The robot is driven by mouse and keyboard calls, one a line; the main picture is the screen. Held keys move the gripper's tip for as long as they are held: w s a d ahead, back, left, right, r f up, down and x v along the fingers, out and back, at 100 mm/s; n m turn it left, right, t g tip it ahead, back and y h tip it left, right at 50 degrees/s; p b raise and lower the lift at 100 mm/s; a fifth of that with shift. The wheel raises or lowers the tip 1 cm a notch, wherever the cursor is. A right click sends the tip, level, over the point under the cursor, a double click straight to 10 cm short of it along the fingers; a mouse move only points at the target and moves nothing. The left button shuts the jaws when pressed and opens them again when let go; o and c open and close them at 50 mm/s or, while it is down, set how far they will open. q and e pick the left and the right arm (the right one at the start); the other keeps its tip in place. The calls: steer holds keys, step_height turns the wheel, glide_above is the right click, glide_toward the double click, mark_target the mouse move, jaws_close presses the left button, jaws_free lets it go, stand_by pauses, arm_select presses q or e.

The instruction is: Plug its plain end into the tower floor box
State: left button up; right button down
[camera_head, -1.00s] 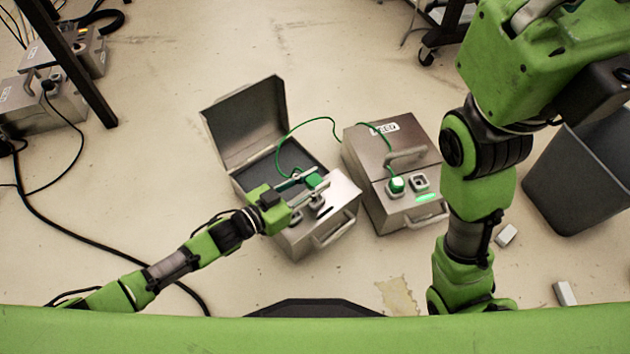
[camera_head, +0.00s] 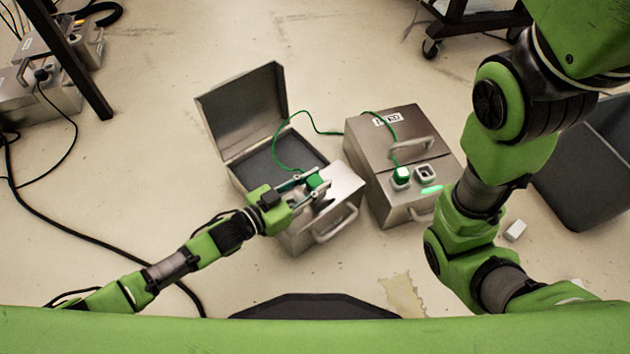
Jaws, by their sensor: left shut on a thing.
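My left gripper (camera_head: 305,184) is shut on a green plug (camera_head: 315,181) on the green cable (camera_head: 275,148). It holds the plug over the front top of the open metal floor box (camera_head: 345,181), whose lid (camera_head: 242,112) stands up at the back. The gripper and plug hide the sockets there, so I cannot tell whether the plug is seated. The cable runs to a green and white plug (camera_head: 401,175) in the closed floor box (camera_head: 375,145) to the right. Beside that plug is an empty socket (camera_head: 424,173). My right gripper is out of view; only its arm shows.
A dark bin (camera_head: 590,175) stands at the right, partly behind my right arm. A small white block (camera_head: 515,230) lies on the floor. More boxes (camera_head: 45,92) with black cables stand at the far left by a dark post (camera_head: 75,62). A wheeled rack (camera_head: 470,22) is at the back.

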arm_select(q)
steer(key=shift+f, duration=0.5)
stand_by(0.6)
steer(key=o, duration=1.2)
steer(key=v, duration=1.1)
steer(key=shift+f, duration=0.1)
steer(key=shift+s+a, duration=0.3)
steer(key=shift+a, duration=0.1)
steer(key=shift+r, duration=0.2)
